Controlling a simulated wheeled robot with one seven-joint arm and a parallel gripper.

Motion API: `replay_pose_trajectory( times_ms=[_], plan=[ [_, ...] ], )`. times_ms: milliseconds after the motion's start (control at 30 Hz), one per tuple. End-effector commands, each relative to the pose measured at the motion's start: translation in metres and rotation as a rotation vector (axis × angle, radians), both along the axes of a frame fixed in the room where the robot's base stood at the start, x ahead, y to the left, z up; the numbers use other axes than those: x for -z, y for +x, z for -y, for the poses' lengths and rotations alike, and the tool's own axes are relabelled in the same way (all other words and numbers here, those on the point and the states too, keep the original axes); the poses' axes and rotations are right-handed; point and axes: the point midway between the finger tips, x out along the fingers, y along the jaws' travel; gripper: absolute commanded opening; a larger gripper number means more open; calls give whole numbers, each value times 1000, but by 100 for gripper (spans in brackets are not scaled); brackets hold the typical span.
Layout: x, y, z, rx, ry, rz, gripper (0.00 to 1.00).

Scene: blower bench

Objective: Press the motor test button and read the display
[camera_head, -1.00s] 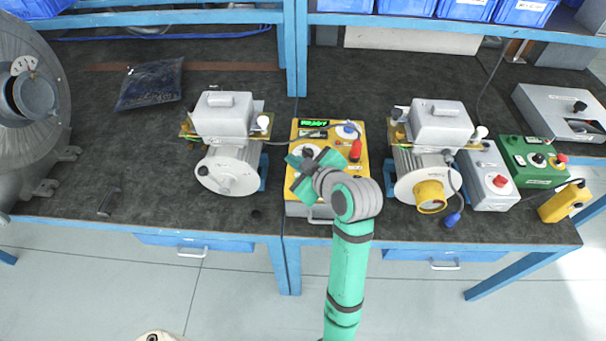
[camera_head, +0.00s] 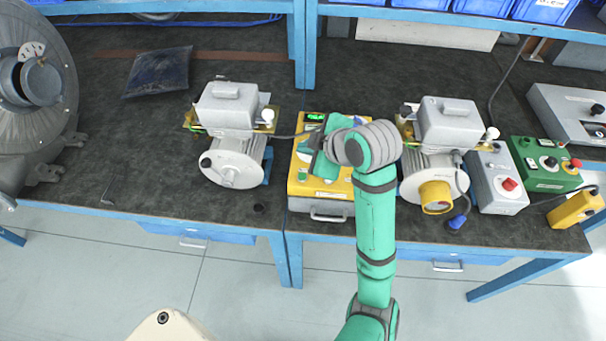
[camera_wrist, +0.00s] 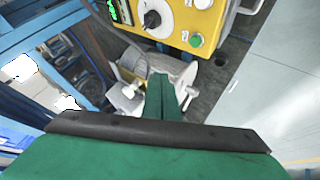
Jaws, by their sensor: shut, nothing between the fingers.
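The yellow-topped tester box (camera_head: 318,190) stands on the bench between two motors, partly covered by my gripper and arm. Its green-lit display (camera_head: 315,117) peeks out at the far edge; its text is not readable here. In the wrist view, the yellow panel (camera_wrist: 176,22) is at the top, with a black knob (camera_wrist: 152,19), a green button (camera_wrist: 196,40) and part of the lit display (camera_wrist: 114,10). My gripper (camera_head: 318,160) is over the box. In the wrist view its fingers (camera_wrist: 163,80) are shut and empty, seen below the green button; contact cannot be told.
One grey motor (camera_head: 234,165) stands left of the box and another (camera_head: 448,125) stands right. Further right are a grey box with a red button (camera_head: 498,185) and a green box (camera_head: 545,170). A cable runs from the left motor towards the tester. The bench front left is mostly clear.

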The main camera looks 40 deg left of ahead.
Motion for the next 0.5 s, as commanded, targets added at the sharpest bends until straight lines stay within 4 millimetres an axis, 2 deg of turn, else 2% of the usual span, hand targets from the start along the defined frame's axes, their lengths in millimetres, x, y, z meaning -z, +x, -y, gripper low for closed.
replay_pose_trajectory(
  times_ms=[500],
  plan=[
    [61,0,1,3,2,-5,0]
  ],
)
